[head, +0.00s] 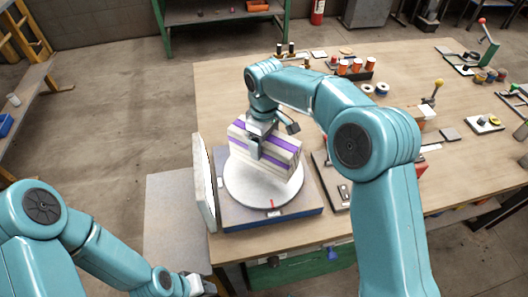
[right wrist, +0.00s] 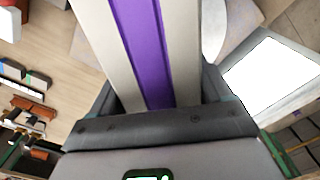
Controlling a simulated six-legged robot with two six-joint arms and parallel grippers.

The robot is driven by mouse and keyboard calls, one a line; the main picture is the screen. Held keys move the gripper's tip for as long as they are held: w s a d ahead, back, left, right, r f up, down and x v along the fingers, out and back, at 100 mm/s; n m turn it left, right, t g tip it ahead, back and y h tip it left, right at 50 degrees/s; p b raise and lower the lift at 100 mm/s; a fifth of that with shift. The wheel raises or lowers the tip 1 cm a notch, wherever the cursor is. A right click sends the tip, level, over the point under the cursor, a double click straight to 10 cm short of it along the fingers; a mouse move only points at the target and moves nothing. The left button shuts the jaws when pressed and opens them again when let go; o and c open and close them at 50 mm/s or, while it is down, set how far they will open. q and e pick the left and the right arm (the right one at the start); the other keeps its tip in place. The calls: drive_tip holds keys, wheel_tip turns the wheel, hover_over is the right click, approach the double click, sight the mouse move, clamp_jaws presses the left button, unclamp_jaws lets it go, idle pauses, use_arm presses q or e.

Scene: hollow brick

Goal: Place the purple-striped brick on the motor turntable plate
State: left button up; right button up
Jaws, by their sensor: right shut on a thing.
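The purple-striped brick (head: 268,151) is off-white with purple bands. My right gripper (head: 257,142) is shut on it from above. The brick is over the round pale plate of the motor turntable (head: 262,197), which sits on a dark square base (head: 262,217) with a blue front edge. I cannot tell whether the brick touches the plate. In the right wrist view the brick (right wrist: 146,50) fills the space between the jaws, its purple stripe running up the picture. My left gripper (head: 200,286) is at the bottom edge of the head view, partly cut off; its jaw state is unclear.
A white upright panel (head: 204,182) stands at the left of the turntable. The wooden workbench (head: 225,90) holds a rack of orange-topped jars (head: 352,68) at the back and several tools at the right. A dark flat fixture lies right of the turntable. The bench's back left is clear.

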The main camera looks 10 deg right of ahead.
drive_tip(key=shift+w+a+f, duration=0.1)
drive_tip(key=shift+w+f, duration=0.2)
drive_tip(key=shift+f, duration=0.45)
drive_tip(key=f, duration=0.3)
drive_tip(key=shift+s, duration=0.2)
drive_tip(key=shift+w+f, duration=0.2)
drive_tip(key=shift+f, duration=0.15)
drive_tip(key=shift+s, duration=0.1)
drive_tip(key=shift+s+f, duration=0.1)
drive_tip(key=o, duration=1.4)
drive_tip(key=shift+f, duration=0.15)
drive_tip(key=o, duration=0.3)
wheel_tip(320, 180, up, 12)
drive_tip(key=shift+r, duration=0.25)
